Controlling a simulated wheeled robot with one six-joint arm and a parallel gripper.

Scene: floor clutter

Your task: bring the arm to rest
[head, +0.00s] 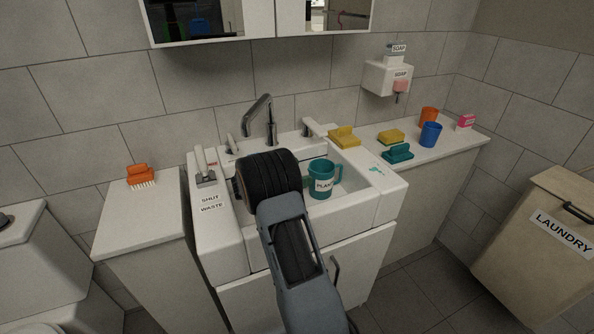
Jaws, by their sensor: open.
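My arm reaches up from the bottom centre of the head view, a grey link ending in a thick black joint in front of the sink (381,209). The fingers of my gripper cannot be made out; they are out of sight or hidden behind this joint. A teal mug (322,180) with a white label, seemingly "PLANT", stands upright in the basin, just right of the black joint. The joint covers the left part of the basin.
A grey tap (258,118) rises behind the joint. A lever (205,167) marked "SHUT WASTE" is at left. Yellow sponges (343,137), a teal sponge (398,153) and cups (430,134) lie right. An orange brush (140,175) sits left; a laundry box (545,245) stands right.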

